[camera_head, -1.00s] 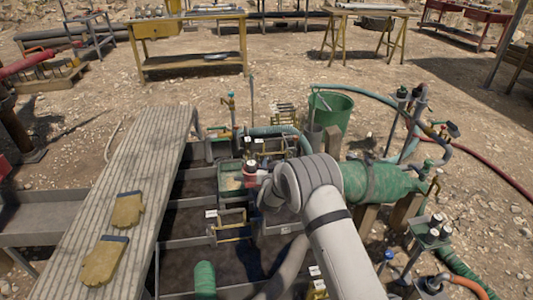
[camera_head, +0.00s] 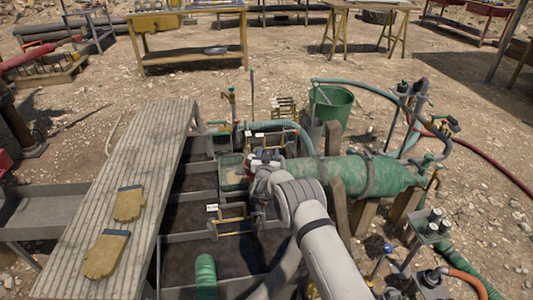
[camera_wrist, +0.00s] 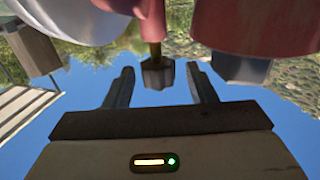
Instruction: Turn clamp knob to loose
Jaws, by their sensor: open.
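In the wrist view, a dark faceted knob (camera_wrist: 157,73) sits on a short brass-brown stem below a reddish body (camera_wrist: 255,25). It appears to be the clamp knob. My gripper (camera_wrist: 158,80) is open, with one finger on each side of the knob and a visible gap on both sides. Nothing is gripped, and I cannot tell how deep the fingers reach along the knob. In the head view, my arm and wrist cover most of the gripper, and I cannot make out the knob there.
A large green cylinder (camera_head: 375,175) lies right of my wrist. A green bucket (camera_head: 332,104) stands behind. A ribbed walkway (camera_head: 140,180) with two yellow gloves (camera_head: 105,255) runs along the left, beside dark tank compartments (camera_head: 188,208). In the wrist view, a grey block (camera_wrist: 240,68) hangs near the right finger.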

